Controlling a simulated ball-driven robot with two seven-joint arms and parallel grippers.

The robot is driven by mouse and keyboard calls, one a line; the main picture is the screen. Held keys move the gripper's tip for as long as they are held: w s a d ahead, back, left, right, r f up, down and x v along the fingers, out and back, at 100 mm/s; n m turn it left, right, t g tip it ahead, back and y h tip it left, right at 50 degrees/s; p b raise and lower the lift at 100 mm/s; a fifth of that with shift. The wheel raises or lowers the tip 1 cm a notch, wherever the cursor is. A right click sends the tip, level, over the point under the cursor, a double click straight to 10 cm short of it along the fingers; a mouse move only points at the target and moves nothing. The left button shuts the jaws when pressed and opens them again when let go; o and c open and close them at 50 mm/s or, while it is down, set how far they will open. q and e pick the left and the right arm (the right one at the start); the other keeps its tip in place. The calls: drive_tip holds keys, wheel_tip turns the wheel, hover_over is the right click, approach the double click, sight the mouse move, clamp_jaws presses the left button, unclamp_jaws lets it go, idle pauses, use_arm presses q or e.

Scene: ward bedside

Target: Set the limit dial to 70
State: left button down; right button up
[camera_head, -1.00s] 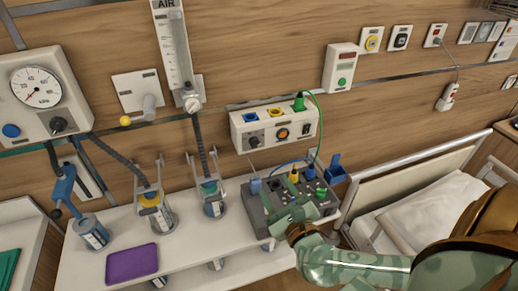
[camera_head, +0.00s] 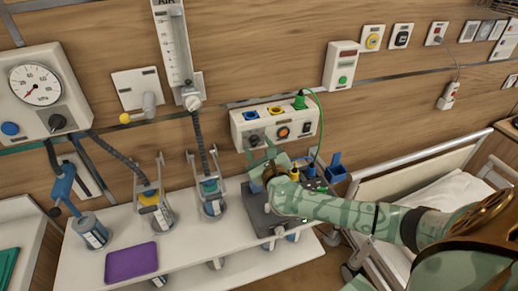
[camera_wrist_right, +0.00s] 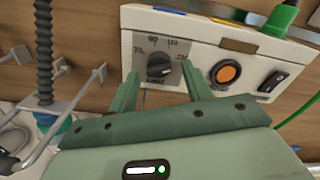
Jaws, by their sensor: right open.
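The limit dial is a black knob on a grey scale plate, at the left end of a white wall box (camera_head: 238,127). In the right wrist view the dial (camera_wrist_right: 160,66) shows with small numbers around it, 70 seemingly at the left. I cannot tell exactly where its pointer stands. My right gripper (camera_head: 262,153) is raised in front of the box, just below the dial. In the wrist view its two fingers (camera_wrist_right: 160,76) are apart, one to each side of the dial, with nothing held. Whether they touch it is unclear. My left gripper is not in view.
Right of the dial are an orange button (camera_wrist_right: 226,74) and a black rocker switch (camera_wrist_right: 271,81). A green plug (camera_head: 299,102) with a cable sits on top. A dark grey box (camera_head: 256,222) is below, partly behind my arm. A hose and canister (camera_head: 212,190) stand left.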

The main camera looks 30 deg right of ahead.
drive_tip(key=shift+c, duration=0.2)
drive_tip(key=c, duration=0.9)
